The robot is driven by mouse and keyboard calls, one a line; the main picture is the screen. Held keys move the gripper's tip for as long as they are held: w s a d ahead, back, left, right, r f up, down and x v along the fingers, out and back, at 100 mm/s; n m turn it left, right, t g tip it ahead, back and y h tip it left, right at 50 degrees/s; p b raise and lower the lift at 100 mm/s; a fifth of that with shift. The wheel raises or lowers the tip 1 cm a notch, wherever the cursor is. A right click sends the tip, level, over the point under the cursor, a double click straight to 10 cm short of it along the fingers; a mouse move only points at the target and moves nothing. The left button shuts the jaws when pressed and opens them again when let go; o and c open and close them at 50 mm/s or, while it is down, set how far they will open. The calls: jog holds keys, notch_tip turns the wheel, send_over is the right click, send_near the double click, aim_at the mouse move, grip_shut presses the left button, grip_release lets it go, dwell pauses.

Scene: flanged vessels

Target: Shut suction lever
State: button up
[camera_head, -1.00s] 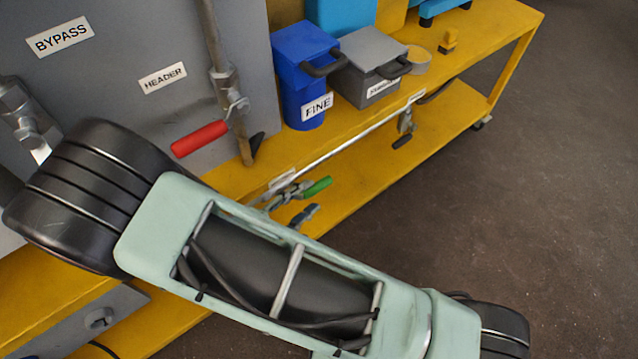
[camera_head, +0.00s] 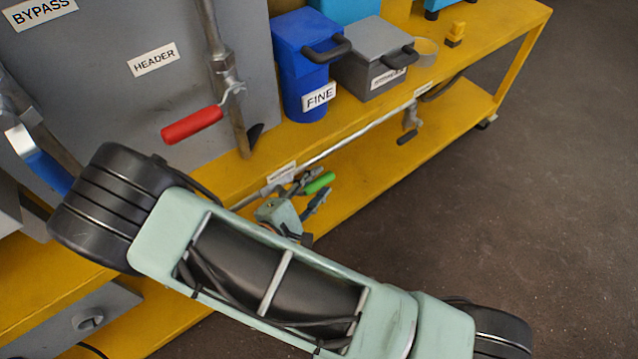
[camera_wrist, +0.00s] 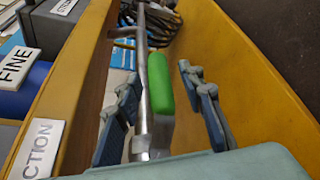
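The suction lever has a green handle (camera_head: 320,183) and sits on a thin metal pipe (camera_head: 350,135) along the yellow bench's front. A white label (camera_wrist: 38,150) ending in "CTION" is beside it in the wrist view, cut off by the frame. The green handle (camera_wrist: 160,83) runs roughly along the pipe. My gripper (camera_wrist: 162,112) is open, with one blue-grey finger on each side of the handle and pipe; contact does not show. In the head view my gripper (camera_head: 312,207) is at the lever, and my arm hides part of the pipe's near end.
A red-handled lever (camera_head: 192,125) and a blue-handled lever (camera_head: 48,170) stand by the grey panel (camera_head: 110,90). A blue FINE bin (camera_head: 300,65) and a grey bin (camera_head: 372,60) sit on the bench. Another dark-handled valve (camera_head: 408,135) is farther along the pipe. The floor at right is clear.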

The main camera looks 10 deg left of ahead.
jog(key=shift+w+d+f, duration=0.1)
jog(key=shift+w+d, duration=0.1)
jog(key=shift+w, duration=0.25)
jog(key=shift+c, duration=0.2)
grip_shut()
